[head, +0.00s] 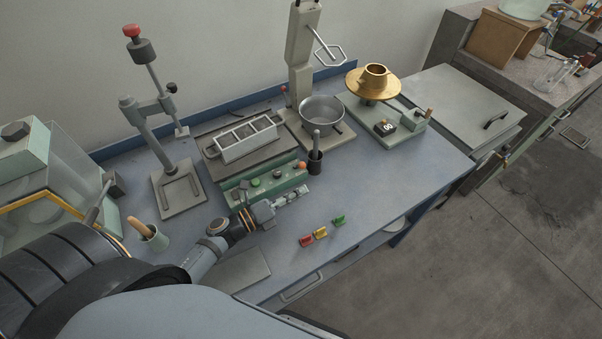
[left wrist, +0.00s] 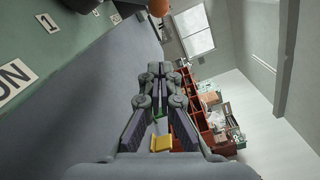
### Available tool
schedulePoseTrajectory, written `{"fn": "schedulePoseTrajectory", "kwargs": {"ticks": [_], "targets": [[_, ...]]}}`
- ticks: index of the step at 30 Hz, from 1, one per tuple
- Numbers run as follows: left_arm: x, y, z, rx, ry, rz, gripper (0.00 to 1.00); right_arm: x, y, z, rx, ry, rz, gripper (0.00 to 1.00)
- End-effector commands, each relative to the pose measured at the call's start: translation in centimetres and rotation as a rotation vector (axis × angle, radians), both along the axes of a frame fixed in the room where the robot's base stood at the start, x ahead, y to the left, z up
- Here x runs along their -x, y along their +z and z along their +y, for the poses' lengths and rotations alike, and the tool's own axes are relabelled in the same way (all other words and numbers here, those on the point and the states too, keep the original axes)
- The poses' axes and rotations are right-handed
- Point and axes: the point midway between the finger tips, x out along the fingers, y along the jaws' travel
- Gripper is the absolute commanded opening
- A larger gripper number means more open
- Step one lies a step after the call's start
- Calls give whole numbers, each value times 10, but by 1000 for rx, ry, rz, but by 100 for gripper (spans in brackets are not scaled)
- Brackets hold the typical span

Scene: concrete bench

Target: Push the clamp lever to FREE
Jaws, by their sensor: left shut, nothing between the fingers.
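A green control box (head: 262,184) stands on the blue bench, with buttons on top and an orange ball knob (head: 302,165) at its right end. The orange knob also shows at the top of the left wrist view (left wrist: 158,7). I cannot tell which part is the clamp lever, and no FREE mark is readable. Labels "1" (left wrist: 48,22) and "ON" (left wrist: 12,80) show on the box's green face. My left gripper (head: 300,193) is shut and empty, low in front of the box's right part, below the orange knob. My right gripper is not in view.
Red (head: 306,240), yellow (head: 320,232) and green (head: 339,220) blocks lie near the bench's front edge. A metal rack (head: 246,141) is behind. The bench right of the blocks is clear.

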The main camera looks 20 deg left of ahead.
Motion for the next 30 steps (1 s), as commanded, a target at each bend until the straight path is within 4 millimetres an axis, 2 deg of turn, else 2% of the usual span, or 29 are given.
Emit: {"fn": "schedulePoseTrajectory", "kwargs": {"ticks": [1, 6, 10, 15, 30], "targets": [[-11, 6, -6, 5, 5, -3, 0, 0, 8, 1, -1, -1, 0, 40], [-39, 5, -28, 4, 3, -1, 0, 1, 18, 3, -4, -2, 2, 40], [-43, 11, -8, -6, -1, 1, 0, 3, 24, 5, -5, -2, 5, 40], [-46, 15, 6, -2, 0, 1, 0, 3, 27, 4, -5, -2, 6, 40], [-47, 17, 9, 6, 0, 5, 0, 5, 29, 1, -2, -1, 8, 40]]}}
